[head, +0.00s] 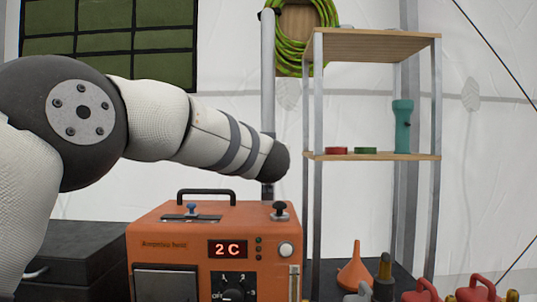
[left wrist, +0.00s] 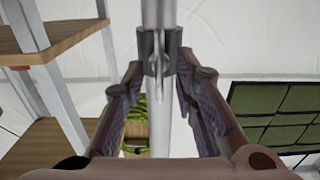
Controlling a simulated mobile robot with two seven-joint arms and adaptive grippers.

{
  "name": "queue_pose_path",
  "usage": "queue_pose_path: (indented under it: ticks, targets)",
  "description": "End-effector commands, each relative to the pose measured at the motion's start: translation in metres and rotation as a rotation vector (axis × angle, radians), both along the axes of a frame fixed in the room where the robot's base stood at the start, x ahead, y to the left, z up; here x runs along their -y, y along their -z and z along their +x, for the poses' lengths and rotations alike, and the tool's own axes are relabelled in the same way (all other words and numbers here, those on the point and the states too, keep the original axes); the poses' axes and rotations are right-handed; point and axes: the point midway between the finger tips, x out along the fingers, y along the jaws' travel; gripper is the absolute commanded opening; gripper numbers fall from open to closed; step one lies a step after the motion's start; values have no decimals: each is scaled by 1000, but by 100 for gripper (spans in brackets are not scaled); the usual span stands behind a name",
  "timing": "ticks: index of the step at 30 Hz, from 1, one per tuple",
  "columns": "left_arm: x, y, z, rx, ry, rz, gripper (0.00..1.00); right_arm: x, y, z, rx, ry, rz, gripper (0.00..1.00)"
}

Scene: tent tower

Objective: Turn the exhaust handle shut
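The exhaust pipe is a grey vertical pole (head: 267,90) behind the orange unit in the head view. In the left wrist view the pipe (left wrist: 160,14) runs through the middle with a dark collar (left wrist: 152,52) around it. Whether a finger touches the handle I cannot tell. In the head view my left wrist hides the gripper. My right gripper is out of view.
The orange heater unit (head: 190,237) with a lit "2 C" display stands below my left arm. A shelf rack (head: 372,157) stands to the right of the pipe. An orange funnel (head: 354,271) and red cans (head: 475,290) are at lower right. A green hose coil (head: 296,14) hangs behind.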

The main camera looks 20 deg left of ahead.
Motion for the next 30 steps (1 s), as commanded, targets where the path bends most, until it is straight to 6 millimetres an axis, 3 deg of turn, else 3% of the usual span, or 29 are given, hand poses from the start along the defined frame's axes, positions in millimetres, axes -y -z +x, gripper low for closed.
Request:
queue_pose_path:
  ticks: [3, 7, 20, 30]
  targets:
    - [0, 0, 0, -1, 0, 0, 27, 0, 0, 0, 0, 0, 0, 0]
    - [0, 1, 0, -1, 0, 0, 0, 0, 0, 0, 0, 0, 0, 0]
    - [-1, 1, 0, 13, 0, -50, 0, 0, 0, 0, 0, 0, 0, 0]
    - [-2, 1, -1, 83, -1, -296, 0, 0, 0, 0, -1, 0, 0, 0]
